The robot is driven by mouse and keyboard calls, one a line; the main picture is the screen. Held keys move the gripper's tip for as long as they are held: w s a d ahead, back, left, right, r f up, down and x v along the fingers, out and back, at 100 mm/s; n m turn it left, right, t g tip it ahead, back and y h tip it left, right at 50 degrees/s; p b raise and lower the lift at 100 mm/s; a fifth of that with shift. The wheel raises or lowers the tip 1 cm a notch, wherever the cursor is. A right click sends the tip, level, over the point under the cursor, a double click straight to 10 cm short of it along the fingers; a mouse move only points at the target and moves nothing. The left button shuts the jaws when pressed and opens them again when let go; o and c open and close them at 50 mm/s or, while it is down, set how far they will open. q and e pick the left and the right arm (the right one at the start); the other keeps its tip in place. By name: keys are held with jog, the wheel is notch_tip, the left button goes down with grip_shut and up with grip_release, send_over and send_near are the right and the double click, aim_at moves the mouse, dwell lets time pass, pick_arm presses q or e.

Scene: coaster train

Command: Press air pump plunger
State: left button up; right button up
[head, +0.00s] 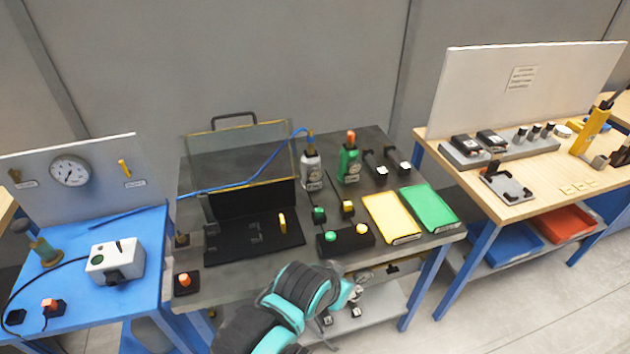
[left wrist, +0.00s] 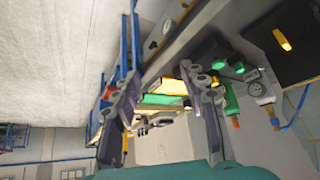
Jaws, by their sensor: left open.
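What looks like the air pump (head: 45,251) stands on the blue table (head: 72,300) at the left of the head view. It is a brass-coloured cylinder, tilted in the picture, with a dark round plunger knob (head: 20,226) at its upper end. My left arm rises from the bottom middle of the head view, in front of the dark middle table, well to the right of the pump. Its fingers are mostly hidden there by the arm. In the left wrist view my left gripper (left wrist: 160,82) is open and empty. The pump is not clear in that view. My right gripper is not in view.
A white box (head: 115,262) and a red-orange button (head: 49,304) share the blue table, with a gauge panel (head: 110,167) behind. A wooden table stands right.

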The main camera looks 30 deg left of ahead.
pick_arm(q)
grip_shut()
jog(key=w+a+r+n+p, duration=0.1)
jog(key=w+a+r, duration=0.25)
jog(key=a, duration=0.25)
jog(key=w+a+r+n+y+p, duration=0.1)
jog(key=w+a+r+p, duration=0.1)
jog(key=a+r, duration=0.3)
jog(key=w+a+r+n+p, duration=0.1)
jog(key=w+a+r, duration=0.1)
jog(key=a, duration=0.5)
jog(key=s+a+r+n+y+p, duration=0.1)
jog(key=s+a+r+p, duration=0.15)
jog(key=a, duration=1.15)
jog(key=s+a+r+n+y+p, duration=0.15)
jog(key=a+r, duration=0.25)
jog(key=a, duration=1)
jog(key=s+a+n+y+p, duration=0.1)
jog(key=s+a+n+p, duration=0.2)
jog(key=s+a, duration=1.6)
jog(key=s+a+f+y+p, duration=0.1)
jog(key=s+a, duration=0.4)
jog(key=s, duration=0.8)
jog(key=s+a+f+n+g+y+p, duration=0.1)
jog(key=s+a, duration=0.5)
jog(key=s, duration=0.7)
jog(key=shift+a, duration=0.15)
jog(key=shift+s+n, duration=0.1)
jog(key=shift+n, duration=0.15)
